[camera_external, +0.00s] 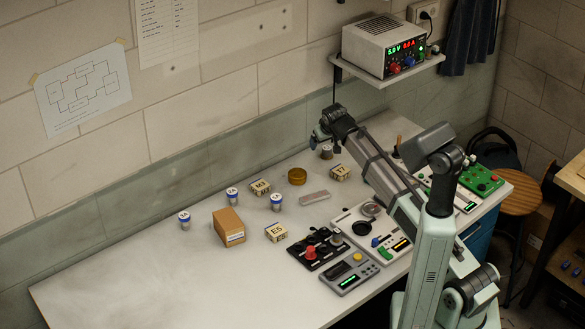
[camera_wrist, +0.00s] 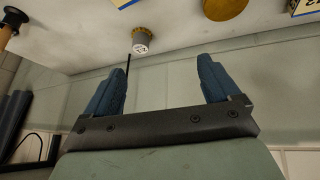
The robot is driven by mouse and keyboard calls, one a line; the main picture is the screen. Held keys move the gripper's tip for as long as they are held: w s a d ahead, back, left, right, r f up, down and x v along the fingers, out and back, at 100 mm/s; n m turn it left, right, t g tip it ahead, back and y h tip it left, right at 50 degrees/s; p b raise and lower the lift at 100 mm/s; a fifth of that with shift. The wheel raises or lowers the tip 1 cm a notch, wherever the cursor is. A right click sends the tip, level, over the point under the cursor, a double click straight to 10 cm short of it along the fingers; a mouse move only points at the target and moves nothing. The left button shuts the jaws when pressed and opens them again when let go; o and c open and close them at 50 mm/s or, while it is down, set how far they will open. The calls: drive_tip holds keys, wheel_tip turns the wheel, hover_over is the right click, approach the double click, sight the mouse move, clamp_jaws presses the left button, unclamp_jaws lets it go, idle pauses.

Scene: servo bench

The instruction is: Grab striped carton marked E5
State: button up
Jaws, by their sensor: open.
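The carton marked E5 (camera_external: 276,232) is a small cream box with dark markings. It sits on the bench near the middle, left of the dark control box, in the external view. My gripper (camera_external: 321,132) is raised near the wall above the back of the bench, well away from the carton. In the wrist view its two blue fingers (camera_wrist: 161,64) are wide apart with nothing between them. I cannot make out the E5 carton in the wrist view.
Two similar cartons (camera_external: 260,187) (camera_external: 340,173) stand farther back. A brown box (camera_external: 229,228), several small cans (camera_external: 276,202) and a brass dish (camera_external: 297,176) are around. A dark control box (camera_external: 315,250) stands right of E5. The bench's left front (camera_external: 130,285) is clear.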

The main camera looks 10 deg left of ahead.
drive_tip(key=s+a+n+g, duration=0.1)
drive_tip(key=s+a+g, duration=0.1)
drive_tip(key=s+a, duration=0.45)
drive_tip(key=s+a+g, duration=0.1)
drive_tip(key=s+a, duration=0.2)
drive_tip(key=s, duration=0.7)
drive_tip(key=n+g+h, duration=0.1)
drive_tip(key=g+h, duration=0.1)
drive_tip(key=g, duration=0.1)
hover_over(275, 235)
wheel_tip(275, 235, down, 8)
drive_tip(key=shift+s+d+r, duration=0.1)
drive_tip(key=shift+s+d, duration=0.05)
drive_tip(key=shift+w+a+f, duration=0.1)
drive_tip(key=shift+w+f, duration=0.05)
drive_tip(key=shift+f, duration=1.45)
drive_tip(key=shift+w+a+f, duration=0.1)
drive_tip(key=shift+f, duration=1.45)
drive_tip(key=shift+c, duration=0.3)
drive_tip(key=c, duration=1.1)
drive_tip(key=shift+r, duration=0.1)
